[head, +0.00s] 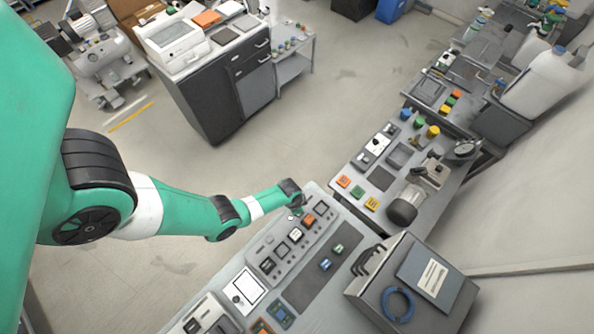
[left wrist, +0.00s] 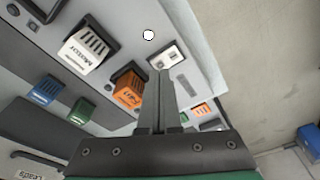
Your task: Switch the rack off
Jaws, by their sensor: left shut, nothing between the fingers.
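The grey rack panel (head: 262,240) slopes across the bottom of the head view with a row of switches. In the left wrist view I see a white switch labelled Motor (left wrist: 88,47), an orange switch (left wrist: 128,92) with a label I cannot read surely, and a small dark-framed unit with two pale faces (left wrist: 170,56). A white round knob (left wrist: 148,35) is beside that unit. My left gripper (left wrist: 167,78) is shut and empty, its tips over the panel next to the orange switch and the framed unit; contact is unclear. It also shows in the head view (head: 296,211).
Blue (left wrist: 45,89) and green (left wrist: 82,111) blocks sit on a dark strip of the panel. A grey box with a blue ring (head: 398,304) stands at the right. A bench with coloured buttons (head: 372,203) adjoins. Open floor (head: 300,130) lies beyond.

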